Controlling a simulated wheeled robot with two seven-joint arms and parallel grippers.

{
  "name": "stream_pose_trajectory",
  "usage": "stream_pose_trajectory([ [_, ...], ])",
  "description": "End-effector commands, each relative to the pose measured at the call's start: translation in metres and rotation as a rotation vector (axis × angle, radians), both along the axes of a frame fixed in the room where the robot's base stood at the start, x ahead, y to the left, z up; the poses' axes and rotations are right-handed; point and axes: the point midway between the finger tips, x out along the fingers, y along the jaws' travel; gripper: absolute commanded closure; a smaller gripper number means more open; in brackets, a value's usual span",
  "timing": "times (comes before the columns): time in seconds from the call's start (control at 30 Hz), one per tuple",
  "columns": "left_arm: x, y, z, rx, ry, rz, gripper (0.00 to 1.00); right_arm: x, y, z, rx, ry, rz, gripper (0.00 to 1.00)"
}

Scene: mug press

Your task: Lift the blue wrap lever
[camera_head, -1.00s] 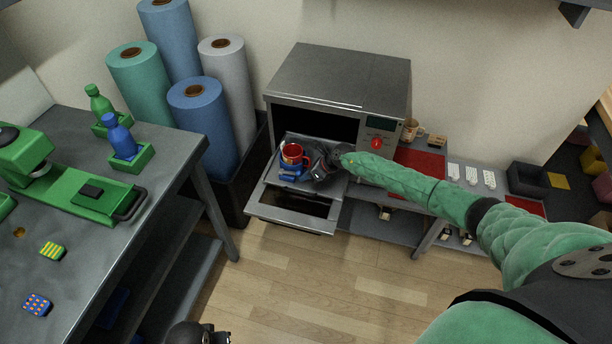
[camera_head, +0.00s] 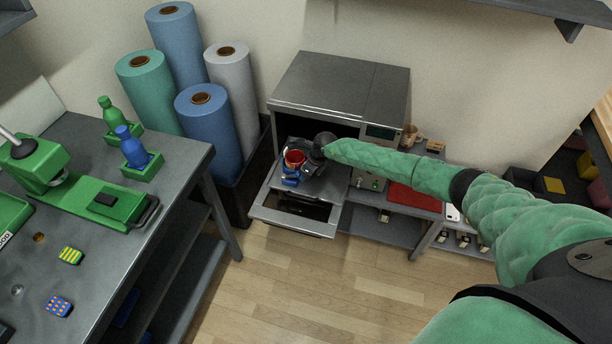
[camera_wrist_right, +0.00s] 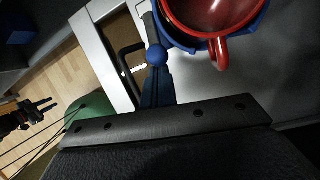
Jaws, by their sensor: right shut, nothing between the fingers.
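The blue wrap lever, with its round knob (camera_wrist_right: 156,56), stands close in front of my right gripper in the right wrist view, beside the red mug (camera_wrist_right: 212,18). In the head view the mug (camera_head: 294,158) sits in a blue holder (camera_head: 290,179) on the pulled-out tray of the grey press. My right gripper (camera_head: 311,167) is shut and empty, just right of the mug and low over the tray. Its fingertips are hard to make out, and I cannot tell whether it touches the lever. A small dark gripper, apparently my left, shows far off in the wrist view (camera_wrist_right: 32,116).
The grey press housing (camera_head: 342,90) rises behind the tray. My right arm covers part of its front. Several wrap rolls (camera_head: 208,118) stand left of it. A workbench (camera_head: 105,262) with a green machine fills the left. The wooden floor (camera_head: 270,290) in front is clear.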

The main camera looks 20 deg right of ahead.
Motion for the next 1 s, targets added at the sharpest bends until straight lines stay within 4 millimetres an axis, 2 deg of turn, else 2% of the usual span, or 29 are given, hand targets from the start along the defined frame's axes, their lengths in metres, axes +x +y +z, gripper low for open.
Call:
stream_pose_trajectory([
  [0.17,-0.002,0.003,-0.010,0.003,-0.005,-0.001,0.74,0.005,0.006,0.011,-0.081,0.053,0.002,1.00],
  [0.2,-0.002,0.002,-0.011,0.003,-0.006,-0.001,0.74,0.003,0.004,0.007,-0.083,0.055,0.000,1.00],
  [1.0,-0.001,0.002,-0.002,0.002,-0.006,-0.001,0.74,0.003,0.005,0.024,-0.078,0.054,0.001,1.00],
])
